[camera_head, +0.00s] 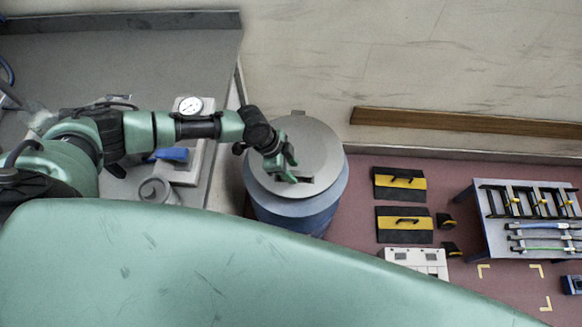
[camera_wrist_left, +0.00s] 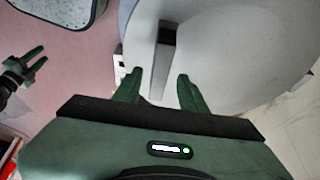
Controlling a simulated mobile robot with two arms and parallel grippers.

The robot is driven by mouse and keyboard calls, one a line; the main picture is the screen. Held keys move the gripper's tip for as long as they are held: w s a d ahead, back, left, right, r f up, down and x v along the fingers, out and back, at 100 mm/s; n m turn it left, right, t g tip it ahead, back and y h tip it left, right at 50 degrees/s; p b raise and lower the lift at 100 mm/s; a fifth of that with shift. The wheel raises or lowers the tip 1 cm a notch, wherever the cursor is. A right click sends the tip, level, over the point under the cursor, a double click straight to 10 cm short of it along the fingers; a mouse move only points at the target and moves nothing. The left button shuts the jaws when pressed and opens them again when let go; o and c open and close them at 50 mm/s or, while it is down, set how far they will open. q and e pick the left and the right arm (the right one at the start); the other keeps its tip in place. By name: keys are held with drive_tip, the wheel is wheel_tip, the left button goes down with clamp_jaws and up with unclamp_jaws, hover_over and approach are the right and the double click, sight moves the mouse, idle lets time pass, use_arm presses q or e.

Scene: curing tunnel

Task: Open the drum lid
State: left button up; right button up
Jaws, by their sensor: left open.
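The drum (camera_head: 290,210) is blue and stands upright on the reddish floor, left of centre in the head view. Its round grey lid (camera_head: 312,142) lies flat on top. The lid fills the upper right of the left wrist view (camera_wrist_left: 235,50), with a narrow grey bar-like handle (camera_wrist_left: 164,58) near its edge. My left gripper (camera_head: 290,170) is over the near part of the lid. My right gripper (camera_wrist_left: 38,58) shows at the wrist view's left edge, fingers apart and empty.
A grey bench (camera_head: 120,65) with a dial gauge (camera_head: 190,105) stands left of the drum. Black-and-yellow panels (camera_head: 400,185) lie on the floor to the right, before a tool table (camera_head: 490,240). A wall with a wooden rail (camera_head: 460,122) runs behind.

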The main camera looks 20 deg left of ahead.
use_arm(q)
clamp_jaws()
idle(1.5)
